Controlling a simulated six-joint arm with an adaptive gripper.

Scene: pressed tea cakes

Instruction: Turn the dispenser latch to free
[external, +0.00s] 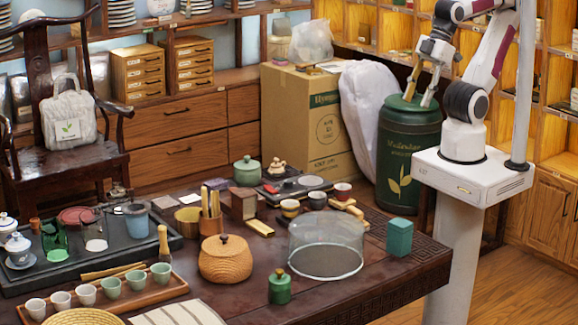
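My gripper (418,100) hangs at the upper right with its fingers pointing down. The two fingertips are apart, with nothing seen between them. In the picture it overlaps the lid of a large dark green canister (408,150) on the floor behind the table; I cannot tell the distance between them. I cannot make out a dispenser latch. A small upright brown wooden box (243,203) stands mid-table and a teal box (399,237) stands near the right end; I cannot tell whether either is the dispenser. My gripper is well away from both.
The dark table (350,290) holds a clear dome (327,245), a round woven lidded pot (225,262), a small green jar (280,287) and a wooden tray of cups (110,300). A cardboard box (305,120) stands behind. The table's right front corner is clear.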

